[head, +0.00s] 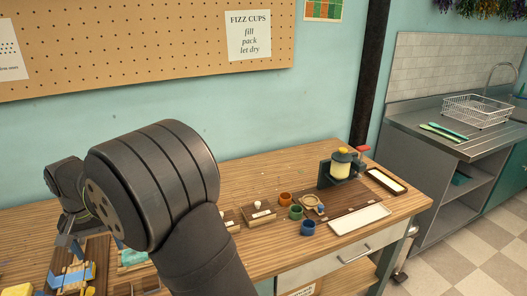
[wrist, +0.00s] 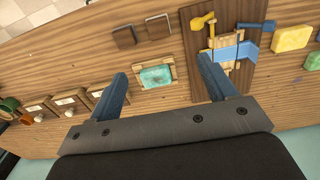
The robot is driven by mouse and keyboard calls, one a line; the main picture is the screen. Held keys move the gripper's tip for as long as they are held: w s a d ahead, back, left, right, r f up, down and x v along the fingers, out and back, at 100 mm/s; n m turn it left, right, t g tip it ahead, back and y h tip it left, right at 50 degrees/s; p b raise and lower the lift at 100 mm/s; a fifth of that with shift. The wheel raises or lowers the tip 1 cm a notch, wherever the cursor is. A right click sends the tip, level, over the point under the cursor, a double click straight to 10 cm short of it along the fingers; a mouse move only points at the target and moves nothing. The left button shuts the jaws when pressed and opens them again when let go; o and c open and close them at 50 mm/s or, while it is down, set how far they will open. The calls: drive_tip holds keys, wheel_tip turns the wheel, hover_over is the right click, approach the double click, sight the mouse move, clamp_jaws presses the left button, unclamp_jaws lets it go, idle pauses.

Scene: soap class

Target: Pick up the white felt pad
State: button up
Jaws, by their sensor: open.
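No piece can be surely made out as the white felt pad. In the head view, a flat white rectangular piece (head: 360,218) lies near the front right of the bench; I cannot tell if it is felt or a tray. A pale panel in a dark frame (head: 387,180) lies behind it. Neither clearly shows in the wrist view. My gripper (wrist: 162,69) is open and empty, its two blue fingers apart above the bench, with a teal block in a wooden frame (wrist: 156,76) between the fingertips in the picture. In the head view my arm mostly hides the gripper.
A dark board (wrist: 198,55) with blue and yellow parts lies beside the right finger. Orange (head: 285,199), green (head: 296,212) and blue (head: 308,228) cups and a press (head: 341,167) stand at the bench's right.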

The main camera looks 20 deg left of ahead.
drive_tip(key=c, duration=0.4)
drive_tip(key=shift+o, duration=0.2)
hover_over(121, 289)
drive_tip(key=f, duration=1.1)
drive_tip(key=shift+d+f, duration=0.25)
drive_tip(key=shift+a+f, duration=0.15)
drive_tip(key=shift+f, duration=3.1)
